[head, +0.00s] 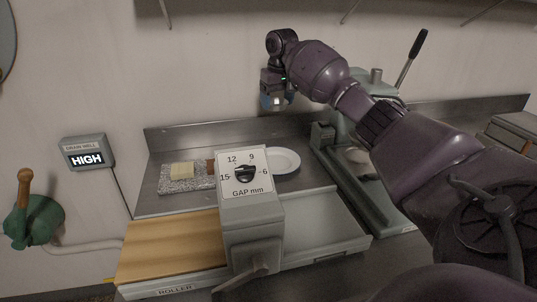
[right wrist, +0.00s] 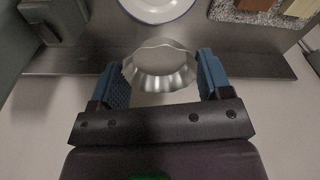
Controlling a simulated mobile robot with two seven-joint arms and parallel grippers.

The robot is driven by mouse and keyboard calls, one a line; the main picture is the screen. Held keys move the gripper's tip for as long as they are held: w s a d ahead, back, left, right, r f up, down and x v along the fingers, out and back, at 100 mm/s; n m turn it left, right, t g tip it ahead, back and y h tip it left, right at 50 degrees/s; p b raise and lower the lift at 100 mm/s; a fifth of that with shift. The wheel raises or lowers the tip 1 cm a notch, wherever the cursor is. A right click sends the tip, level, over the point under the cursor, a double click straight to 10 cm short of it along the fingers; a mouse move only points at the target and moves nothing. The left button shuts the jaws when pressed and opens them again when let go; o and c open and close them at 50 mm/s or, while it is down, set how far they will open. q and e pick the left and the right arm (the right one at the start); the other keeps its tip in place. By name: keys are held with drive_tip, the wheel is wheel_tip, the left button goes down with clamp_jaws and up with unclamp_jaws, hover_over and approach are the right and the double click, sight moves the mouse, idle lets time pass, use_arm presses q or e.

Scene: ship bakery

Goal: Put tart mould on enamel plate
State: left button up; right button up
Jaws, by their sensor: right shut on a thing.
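The tart mould (right wrist: 160,68) is a shiny fluted metal ring or cup. It sits between the blue fingers of my right gripper (right wrist: 160,80) in the right wrist view. My right gripper (head: 276,101) is shut on it and holds it up in the air near the back wall in the head view. The white enamel plate (head: 285,160) lies on the steel counter, behind the dial box, below the gripper. In the right wrist view the blue-rimmed plate (right wrist: 158,5) shows at the top, apart from the mould. My left gripper is not in view.
A speckled board (head: 187,185) with a pale yellow block (head: 182,170) lies left of the plate. The gap dial box (head: 246,190) stands in front of the plate. A grey press with a lever (head: 411,58) stands to the right. The steel upstand (head: 220,135) runs behind.

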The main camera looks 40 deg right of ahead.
wheel_tip(320, 180, down, 7)
drive_tip(key=b, duration=0.2)
hover_over(276, 162)
drive_tip(key=f, duration=0.7)
drive_tip(key=shift+s+a, duration=0.15)
drive_tip(key=shift+s, duration=0.05)
wheel_tip(276, 162, down, 6)
drive_tip(key=shift+r+b, duration=0.1)
drive_tip(key=shift+b, duration=0.6)
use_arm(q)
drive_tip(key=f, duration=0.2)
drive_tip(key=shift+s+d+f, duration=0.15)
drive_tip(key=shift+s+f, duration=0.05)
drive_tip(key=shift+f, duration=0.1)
use_arm(e)
drive_tip(key=shift+r, duration=0.1)
drive_tip(key=o, duration=0.6)
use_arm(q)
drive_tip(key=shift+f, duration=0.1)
